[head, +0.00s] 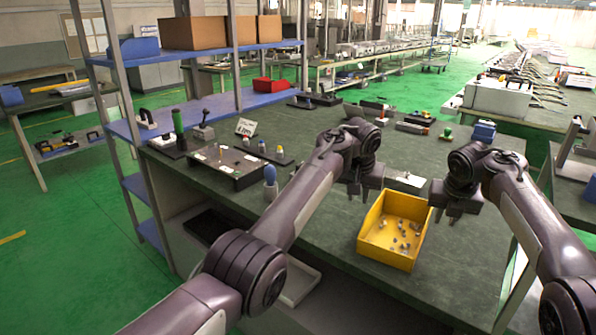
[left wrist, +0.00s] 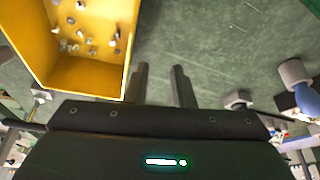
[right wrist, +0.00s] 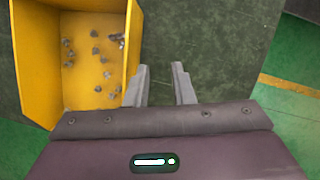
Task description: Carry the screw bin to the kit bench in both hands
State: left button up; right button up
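The yellow screw bin (head: 385,259) sits on a dark green bench top (head: 465,265), near its front edge. Several small metal screws lie inside it; the bin also shows in the left wrist view (left wrist: 90,76) and the right wrist view (right wrist: 28,65). My left gripper (head: 364,191) is above the bench near the bin's far left corner. My right gripper (head: 450,214) is by the bin's far right corner. Both grippers are open and empty, with bare bench between their fingers in the wrist views. I cannot tell which bench is the kit bench.
A dark tray (head: 232,170), a blue-topped bottle (head: 270,186) and a white sign (head: 246,128) stand on the bench's left part. A blue shelf rack (head: 187,118) stands left. Another bench (head: 580,168) is at right. Green floor shows between them.

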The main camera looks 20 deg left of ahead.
pick_arm(q)
jog(key=v, duration=0.9)
jog(key=shift+r, duration=0.3)
pick_arm(e)
jog(key=v, duration=1.2)
pick_arm(q)
jog(key=shift+s, duration=0.2)
